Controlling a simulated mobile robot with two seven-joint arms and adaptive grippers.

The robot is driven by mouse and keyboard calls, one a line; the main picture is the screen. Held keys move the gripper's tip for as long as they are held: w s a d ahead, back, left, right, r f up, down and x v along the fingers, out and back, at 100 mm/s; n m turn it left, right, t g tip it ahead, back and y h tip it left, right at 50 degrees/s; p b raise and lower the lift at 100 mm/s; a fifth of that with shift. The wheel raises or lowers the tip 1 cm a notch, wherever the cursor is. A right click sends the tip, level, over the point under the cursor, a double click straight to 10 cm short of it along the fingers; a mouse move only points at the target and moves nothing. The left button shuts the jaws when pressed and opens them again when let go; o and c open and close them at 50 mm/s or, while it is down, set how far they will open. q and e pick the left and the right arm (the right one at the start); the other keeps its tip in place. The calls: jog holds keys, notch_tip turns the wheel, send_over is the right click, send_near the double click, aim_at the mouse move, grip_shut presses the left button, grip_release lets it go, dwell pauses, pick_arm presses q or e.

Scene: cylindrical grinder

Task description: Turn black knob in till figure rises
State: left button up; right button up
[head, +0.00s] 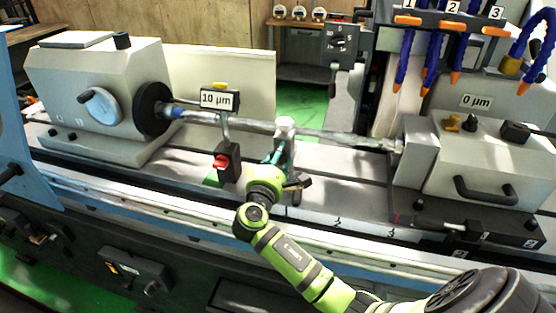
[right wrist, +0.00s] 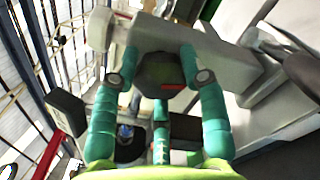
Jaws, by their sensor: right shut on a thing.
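My right gripper (head: 274,160) reaches up from the lower right to the front of the grey support (head: 286,125) under the long shaft. In the right wrist view its two teal fingers (right wrist: 160,80) close on the black knob (right wrist: 160,70) from both sides. The knob has a red mark on its lower edge. In the head view the knob is hidden by the gripper and cannot be made out. A sign reading 10 µm (head: 219,100) stands left of the support, and one reading 0 µm (head: 476,102) is on the right-hand block. My left gripper is out of view.
The shaft (head: 330,137) runs from the left headstock (head: 100,100) to the right tailstock (head: 480,160). Blue hoses with orange nozzles (head: 426,74) hang at upper right.

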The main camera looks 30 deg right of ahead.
jog(key=shift+d+r, duration=0.1)
jog(key=shift+r, duration=0.15)
jog(key=o, duration=1.2)
jog(key=shift+c, duration=0.2)
jog(key=shift+f, duration=0.1)
jog(key=shift+s, duration=0.1)
jog(key=v, duration=1.2)
